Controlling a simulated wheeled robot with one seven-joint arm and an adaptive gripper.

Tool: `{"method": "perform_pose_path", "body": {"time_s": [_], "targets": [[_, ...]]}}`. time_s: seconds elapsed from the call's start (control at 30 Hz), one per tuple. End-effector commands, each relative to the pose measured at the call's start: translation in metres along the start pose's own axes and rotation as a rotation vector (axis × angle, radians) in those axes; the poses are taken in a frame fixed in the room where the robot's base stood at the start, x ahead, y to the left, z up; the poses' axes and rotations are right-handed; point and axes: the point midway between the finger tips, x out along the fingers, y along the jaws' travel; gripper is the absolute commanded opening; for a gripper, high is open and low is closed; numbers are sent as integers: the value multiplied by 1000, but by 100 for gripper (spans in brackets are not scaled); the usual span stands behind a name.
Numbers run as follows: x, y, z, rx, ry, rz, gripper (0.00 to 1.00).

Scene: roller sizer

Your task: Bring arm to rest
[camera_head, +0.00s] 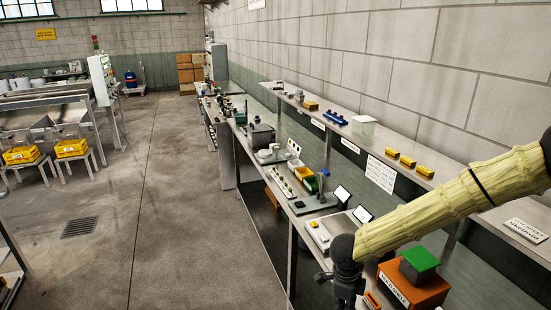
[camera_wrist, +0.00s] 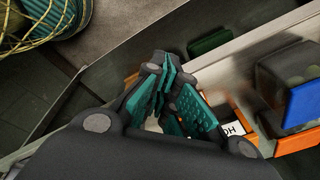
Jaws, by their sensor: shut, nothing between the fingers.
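My arm, in a pale yellow ribbed sleeve (camera_head: 445,204), reaches in from the right edge of the head view and slopes down to the left. My gripper (camera_head: 346,296) hangs at its end, dark and pointing down, over the near end of the long workbench. In the wrist view my gripper (camera_wrist: 166,72) shows its teal ribbed finger pads close together, shut with nothing held. The head view does not show the fingertips clearly, so their height above the bench cannot be told.
An orange box (camera_head: 410,288) with a dark block and green top (camera_head: 421,257) stands right of my gripper. A scale-like device (camera_head: 328,230) and small tablets (camera_head: 362,214) lie just beyond. A wall shelf (camera_head: 455,190) runs along the right. The floor (camera_head: 170,200) on the left is open.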

Motion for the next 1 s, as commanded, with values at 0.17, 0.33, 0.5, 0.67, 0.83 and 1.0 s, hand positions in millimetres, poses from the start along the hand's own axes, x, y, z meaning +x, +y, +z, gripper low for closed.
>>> {"method": "perform_pose_path", "body": {"time_s": [0.17, 0.33, 0.5, 0.67, 0.83, 1.0], "targets": [[39, 23, -14, -162, 42, -56, 0], [94, 50, -28, -418, 91, -115, 0], [147, 88, -46, -727, 116, -156, 0], [186, 131, -64, -1022, 109, -169, 0], [219, 184, -84, -1335, 68, -153, 0], [242, 242, -110, -1636, -8, -112, 0]]}}
